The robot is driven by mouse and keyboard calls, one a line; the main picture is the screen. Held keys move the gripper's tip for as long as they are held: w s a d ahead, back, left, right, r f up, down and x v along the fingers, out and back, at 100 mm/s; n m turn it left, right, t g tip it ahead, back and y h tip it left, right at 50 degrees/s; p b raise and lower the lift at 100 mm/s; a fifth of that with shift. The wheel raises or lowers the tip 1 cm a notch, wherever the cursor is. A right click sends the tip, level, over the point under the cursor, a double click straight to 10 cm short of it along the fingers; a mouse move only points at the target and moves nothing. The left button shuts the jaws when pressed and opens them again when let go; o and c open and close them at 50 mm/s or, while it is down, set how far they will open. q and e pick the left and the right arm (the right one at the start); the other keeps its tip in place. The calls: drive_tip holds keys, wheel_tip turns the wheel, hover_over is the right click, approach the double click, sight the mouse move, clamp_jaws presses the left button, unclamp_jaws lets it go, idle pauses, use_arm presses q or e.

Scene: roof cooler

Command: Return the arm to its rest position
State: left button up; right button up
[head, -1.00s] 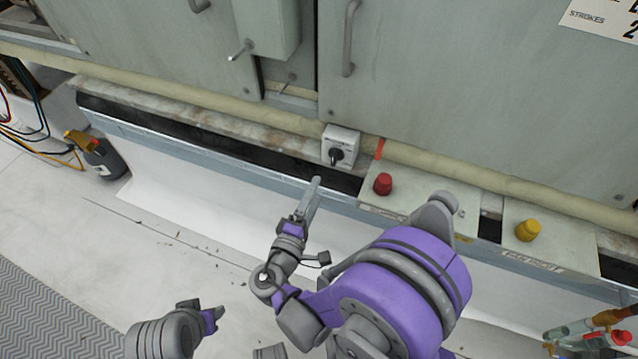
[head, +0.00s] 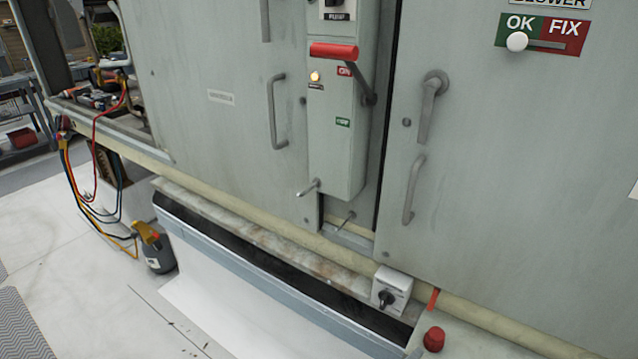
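Neither of my arms nor grippers is in the head view now, so I cannot see whether either gripper is open or shut. The view shows the grey cooler cabinet (head: 235,135) with a control box (head: 340,150) on its front. The box carries a lever with a red handle (head: 334,51), which lies about level at the ON end. A small lamp (head: 315,76) glows beside it.
A white rotary switch box (head: 391,289) and a red knob (head: 433,339) sit along the lower ledge. Door handles (head: 277,111) stick out from the cabinet. A dark bottle with a yellow top (head: 155,250) stands on the floor at left. The floor at lower left is open.

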drive_tip(key=s+m+g+y, duration=0.4)
drive_tip(key=s+m+y, duration=0.4)
drive_tip(key=s, duration=0.8)
use_arm(q)
wheel_tip(320, 180, up, 20)
drive_tip(key=w+p, duration=0.2)
drive_tip(key=p, duration=1.6)
drive_tip(key=shift+r+t, duration=0.2)
drive_tip(key=shift+t, duration=0.2)
use_arm(e)
wheel_tip(320, 180, up, 20)
drive_tip(key=w+t, duration=0.1)
drive_tip(key=w, duration=0.1)
drive_tip(key=shift+a+f, duration=0.2)
drive_tip(key=shift+a, duration=0.25)
use_arm(q)
drive_tip(key=shift+s, duration=0.1)
